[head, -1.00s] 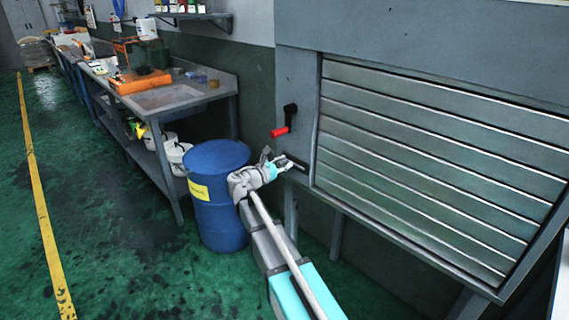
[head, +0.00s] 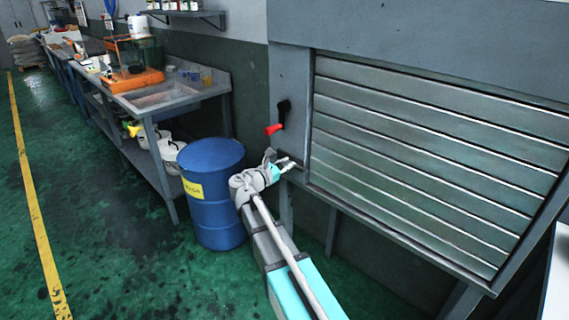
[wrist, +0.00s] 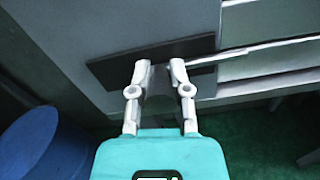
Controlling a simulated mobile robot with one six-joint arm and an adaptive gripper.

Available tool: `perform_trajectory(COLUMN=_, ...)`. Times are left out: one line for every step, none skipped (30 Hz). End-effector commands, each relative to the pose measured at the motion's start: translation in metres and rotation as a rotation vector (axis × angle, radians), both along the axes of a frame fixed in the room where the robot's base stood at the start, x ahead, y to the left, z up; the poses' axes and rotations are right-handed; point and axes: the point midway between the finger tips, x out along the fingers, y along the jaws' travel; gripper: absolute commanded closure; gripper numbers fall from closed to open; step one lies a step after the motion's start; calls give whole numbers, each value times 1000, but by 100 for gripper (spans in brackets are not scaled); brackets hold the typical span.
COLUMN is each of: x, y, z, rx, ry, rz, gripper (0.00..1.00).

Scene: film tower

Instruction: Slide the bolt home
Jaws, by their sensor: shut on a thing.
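The bolt (wrist: 112,68) shows in the wrist view as a long dark bar lying across the grey frame beside the slatted shutter. My gripper (wrist: 160,64) is at the middle of this bar, with one finger on each side of a part I cannot make out between the tips. The fingers are closed on the bolt, and their tips hide some of it. In the head view my gripper (head: 287,162) reaches the lower left corner of the shutter frame, below a red-handled lever. The bolt is mostly hidden there, and its far end is hard to see.
The slatted shutter (head: 430,165) fills the right side. The red-handled lever (head: 274,129) is on the frame above my gripper. A blue drum (head: 212,195) stands close to the left of my arm. A workbench (head: 180,98) stands behind it. Green floor is clear further left.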

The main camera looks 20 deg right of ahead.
Motion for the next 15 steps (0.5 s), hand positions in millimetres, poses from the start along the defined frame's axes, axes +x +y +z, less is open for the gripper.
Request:
perform_trajectory(x=1, y=0, z=0, rx=0, ry=0, rz=0, gripper=100)
perform_trajectory(x=1, y=0, z=0, rx=0, ry=0, rz=0, gripper=72)
perform_trajectory(x=1, y=0, z=0, rx=0, ry=0, rz=1, gripper=65)
perform_trajectory(x=1, y=0, z=0, rx=0, ry=0, rz=1, gripper=59)
perform_trajectory(x=1, y=0, z=0, rx=0, ry=0, rz=1, gripper=54)
perform_trajectory(x=1, y=0, z=0, rx=0, ry=0, rz=1, gripper=46)
perform_trajectory(x=1, y=0, z=0, rx=0, ry=0, rz=1, gripper=41)
perform_trajectory(x=1, y=0, z=0, rx=0, ry=0, rz=1, gripper=41)
perform_trajectory(x=1, y=0, z=0, rx=0, ry=0, rz=1, gripper=41)
perform_trajectory(x=1, y=0, z=0, rx=0, ry=0, rz=1, gripper=41)
perform_trajectory(x=1, y=0, z=0, rx=0, ry=0, rz=1, gripper=41)
perform_trajectory(x=1, y=0, z=0, rx=0, ry=0, rz=1, gripper=41)
perform_trajectory(x=1, y=0, z=0, rx=0, ry=0, rz=1, gripper=41)
perform_trajectory(x=1, y=0, z=0, rx=0, ry=0, rz=1, gripper=41)
perform_trajectory(x=1, y=0, z=0, rx=0, ry=0, rz=1, gripper=41)
